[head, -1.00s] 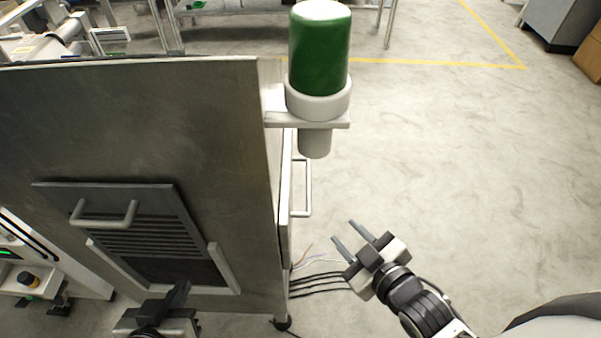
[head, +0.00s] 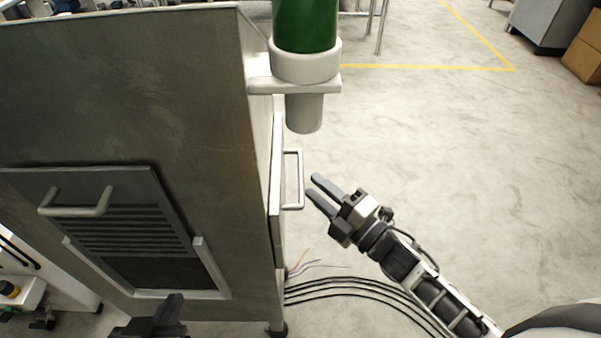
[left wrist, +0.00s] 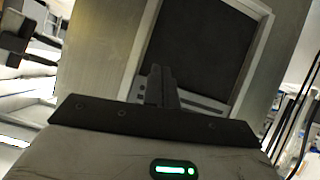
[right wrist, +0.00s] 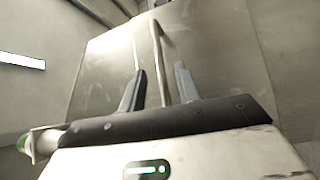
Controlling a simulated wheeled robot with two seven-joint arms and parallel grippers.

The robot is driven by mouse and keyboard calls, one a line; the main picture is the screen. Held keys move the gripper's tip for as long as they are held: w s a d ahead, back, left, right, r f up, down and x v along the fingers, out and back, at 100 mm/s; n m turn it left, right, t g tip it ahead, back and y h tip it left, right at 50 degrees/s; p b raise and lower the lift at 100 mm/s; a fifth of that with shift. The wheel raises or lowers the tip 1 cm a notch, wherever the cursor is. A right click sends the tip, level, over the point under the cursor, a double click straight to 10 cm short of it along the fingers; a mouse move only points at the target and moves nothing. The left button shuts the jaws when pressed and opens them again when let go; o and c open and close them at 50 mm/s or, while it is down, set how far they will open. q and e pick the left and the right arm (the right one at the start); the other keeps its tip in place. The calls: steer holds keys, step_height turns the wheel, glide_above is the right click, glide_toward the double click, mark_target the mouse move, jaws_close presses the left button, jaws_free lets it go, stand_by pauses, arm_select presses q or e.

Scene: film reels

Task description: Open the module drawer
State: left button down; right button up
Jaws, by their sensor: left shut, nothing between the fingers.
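A light drawer front (head: 277,170) is set in the right side of the grey metal cabinet and looks closed. Its bar handle (head: 299,180) stands out to the right. My right gripper (head: 313,186) is open, its fingertips just right of the handle. In the right wrist view the handle (right wrist: 158,55) runs between the two open fingers (right wrist: 160,75) in the picture, against the drawer front (right wrist: 205,50). I cannot tell whether it is inside the jaws. My left gripper (head: 172,306) is shut and empty, low before the cabinet; its fingers (left wrist: 160,85) also show in the left wrist view.
The cabinet (head: 190,110) carries a slotted panel with its own handle (head: 78,207). A green bottle (head: 306,22) sits in a white holder (head: 305,62) above the drawer handle. Black cables (head: 340,285) run near the floor under my right arm.

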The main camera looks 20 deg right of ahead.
mark_target(301, 173)
steer(key=x, duration=0.5)
steer(key=shift+w+a, duration=0.15)
jaws_close()
